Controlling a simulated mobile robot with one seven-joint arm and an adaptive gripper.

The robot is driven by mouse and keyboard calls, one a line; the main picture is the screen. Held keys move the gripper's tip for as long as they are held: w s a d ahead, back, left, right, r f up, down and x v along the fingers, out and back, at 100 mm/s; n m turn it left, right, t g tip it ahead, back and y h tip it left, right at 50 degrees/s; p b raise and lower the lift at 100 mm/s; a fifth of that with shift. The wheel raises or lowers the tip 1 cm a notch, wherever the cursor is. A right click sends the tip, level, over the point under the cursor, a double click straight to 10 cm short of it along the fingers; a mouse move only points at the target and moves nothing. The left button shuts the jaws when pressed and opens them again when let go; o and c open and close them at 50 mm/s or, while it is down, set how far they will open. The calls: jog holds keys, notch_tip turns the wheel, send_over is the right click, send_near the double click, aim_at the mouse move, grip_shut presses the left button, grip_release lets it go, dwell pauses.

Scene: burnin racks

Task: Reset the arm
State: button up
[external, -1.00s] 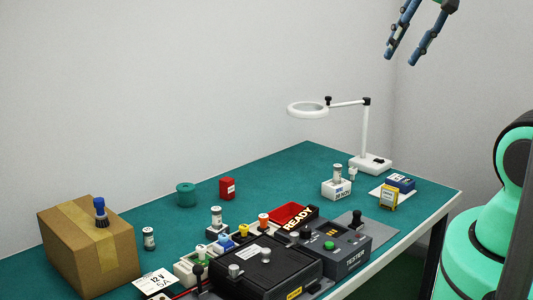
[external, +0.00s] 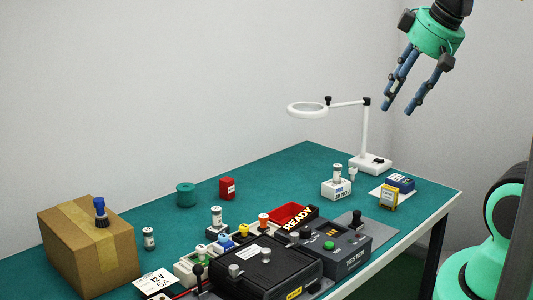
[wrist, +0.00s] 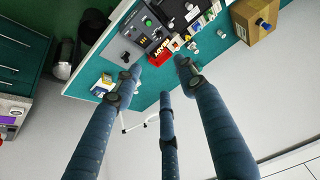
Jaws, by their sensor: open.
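My gripper (external: 397,108) is in the upper right of the external view, high above the right rear of the table, beside and above the white ring lamp. Its blue fingers are spread apart and point down to the left. Nothing is between them. In the wrist view my gripper (wrist: 157,85) shows several blue fingers, apart and empty, with the table beyond them. The fingers touch nothing.
The green table (external: 290,175) holds a ring lamp (external: 365,135), a cardboard box (external: 85,260), a black tester (external: 350,250), a red bin (external: 284,213) and several small cylinders. The wrist view also shows a drawer cabinet (wrist: 22,65). Air around the gripper is clear.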

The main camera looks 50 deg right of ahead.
jog(key=shift+f+b, duration=1.85)
jog(key=shift+f, duration=0.55)
